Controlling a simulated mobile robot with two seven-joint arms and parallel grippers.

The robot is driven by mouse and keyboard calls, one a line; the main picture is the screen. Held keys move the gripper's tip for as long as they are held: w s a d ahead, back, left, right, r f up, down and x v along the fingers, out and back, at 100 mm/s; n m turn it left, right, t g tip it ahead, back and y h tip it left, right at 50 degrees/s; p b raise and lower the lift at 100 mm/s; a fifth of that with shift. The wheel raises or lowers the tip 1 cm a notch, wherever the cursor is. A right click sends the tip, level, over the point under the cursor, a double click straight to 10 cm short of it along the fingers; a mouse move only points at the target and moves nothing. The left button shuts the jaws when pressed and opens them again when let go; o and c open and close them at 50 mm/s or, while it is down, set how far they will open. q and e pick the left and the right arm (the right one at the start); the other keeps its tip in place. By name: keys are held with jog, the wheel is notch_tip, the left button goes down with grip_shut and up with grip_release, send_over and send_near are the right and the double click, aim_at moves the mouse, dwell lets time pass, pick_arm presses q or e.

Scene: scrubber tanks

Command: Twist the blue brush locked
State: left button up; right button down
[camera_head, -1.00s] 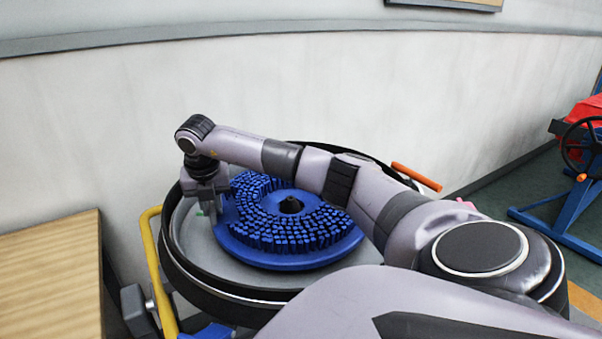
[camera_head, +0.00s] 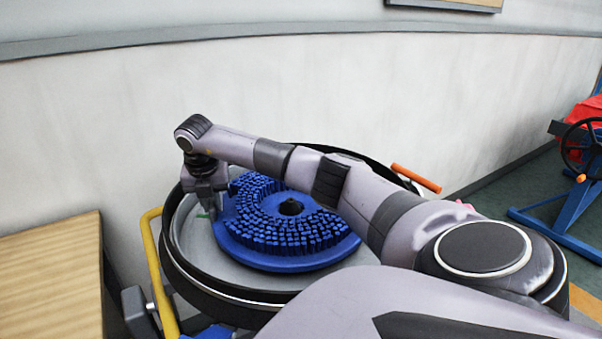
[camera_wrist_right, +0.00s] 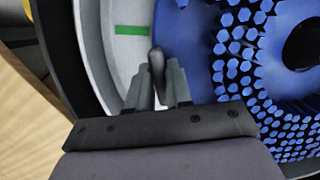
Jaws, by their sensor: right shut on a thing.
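The blue brush (camera_head: 290,262) is a round disc with a ring of bristles and a dark hub (camera_head: 290,206). It lies bristles up in a round dark-rimmed housing (camera_head: 175,262). My right gripper (camera_head: 208,211) reaches down at the brush's left edge. In the wrist view the right gripper (camera_wrist_right: 157,82) is shut on a small dark peg (camera_wrist_right: 156,62) at the brush's rim. A green mark (camera_wrist_right: 132,30) sits on the grey housing floor just past the peg, a little to its left. My left gripper is not in view.
A wooden surface (camera_head: 50,275) stands at the left. A yellow bar (camera_head: 155,265) runs beside the housing. An orange handle (camera_head: 416,178) sticks out behind my right arm. A pale wall closes off the back. A blue stand (camera_head: 560,220) is at far right.

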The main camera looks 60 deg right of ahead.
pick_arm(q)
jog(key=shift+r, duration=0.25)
pick_arm(e)
jog(key=shift+w+d+m, duration=0.4)
jog(key=shift+d, duration=0.2)
jog(key=shift+w+d+m, duration=0.35)
jog(key=shift+d+m, duration=0.05)
jog(key=shift+d, duration=0.2)
jog(key=shift+w+d+m+p, duration=0.25)
jog(key=shift+d+m+p, duration=0.05)
jog(key=shift+d+m, duration=0.15)
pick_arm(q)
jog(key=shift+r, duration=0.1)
pick_arm(e)
jog(key=c, duration=1)
grip_release()
jog(key=shift+o, duration=0.2)
jog(key=shift+f, duration=0.1)
jog(key=v, duration=0.7)
jog(key=shift+w+a, duration=0.1)
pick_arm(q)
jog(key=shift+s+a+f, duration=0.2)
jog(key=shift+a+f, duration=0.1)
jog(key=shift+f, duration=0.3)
